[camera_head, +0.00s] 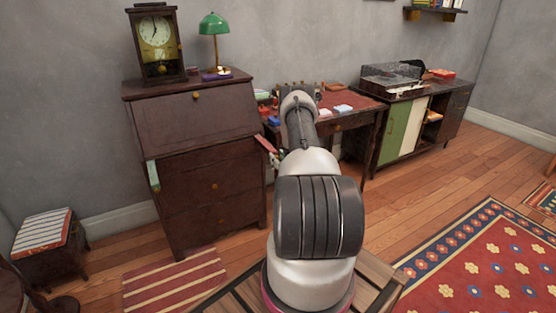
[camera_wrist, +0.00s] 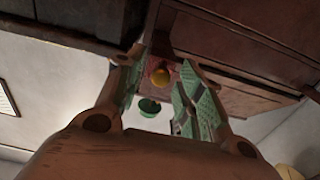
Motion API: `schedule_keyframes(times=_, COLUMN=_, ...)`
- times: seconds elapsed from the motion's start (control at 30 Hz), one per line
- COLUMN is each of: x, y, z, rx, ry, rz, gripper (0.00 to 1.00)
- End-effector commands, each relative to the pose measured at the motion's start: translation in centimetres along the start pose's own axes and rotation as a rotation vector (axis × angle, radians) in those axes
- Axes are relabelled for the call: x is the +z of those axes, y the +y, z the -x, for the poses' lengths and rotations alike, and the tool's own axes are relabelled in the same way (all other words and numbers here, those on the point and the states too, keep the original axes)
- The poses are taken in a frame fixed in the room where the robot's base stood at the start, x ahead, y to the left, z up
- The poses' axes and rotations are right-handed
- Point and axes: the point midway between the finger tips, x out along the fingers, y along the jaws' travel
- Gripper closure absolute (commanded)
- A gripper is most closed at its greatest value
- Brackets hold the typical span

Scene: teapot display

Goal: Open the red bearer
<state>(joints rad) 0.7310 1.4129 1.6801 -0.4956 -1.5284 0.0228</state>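The dark wooden bureau (camera_head: 196,135) has a closed sloping front with a brass knob. A green-faced bearer (camera_head: 152,176) shows at its left side. At its right side a small reddish part (camera_head: 265,144) shows beside my arm, too small to tell apart from my gripper. In the wrist view a brass knob (camera_wrist: 160,77) on a reddish end face, seemingly the red bearer (camera_wrist: 152,68), lies between my fingertips. My gripper (camera_wrist: 157,66) is open, its green-padded fingers on either side of the knob; I cannot tell whether they touch it.
A clock (camera_head: 157,42) and a green lamp (camera_head: 214,40) stand on the bureau. A desk (camera_head: 345,121) with small items is close on the right, behind my arm. A low cabinet (camera_head: 412,130) stands farther right. A striped stool (camera_head: 43,230) is at left.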

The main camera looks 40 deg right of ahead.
Motion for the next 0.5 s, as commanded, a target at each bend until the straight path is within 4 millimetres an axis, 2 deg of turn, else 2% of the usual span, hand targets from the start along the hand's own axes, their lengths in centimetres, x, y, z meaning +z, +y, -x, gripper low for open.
schedule_keyframes(times=0.27, x=0.0, y=0.0, z=0.2, rx=0.0, ry=-0.001, rz=0.0, gripper=0.62)
schedule_keyframes(times=0.37, x=0.0, y=0.0, z=1.2, rx=0.001, ry=-0.001, rz=-0.001, gripper=0.62)
schedule_keyframes(times=0.5, x=0.1, y=0.1, z=3.9, rx=0.002, ry=-0.003, rz=-0.002, gripper=0.62)
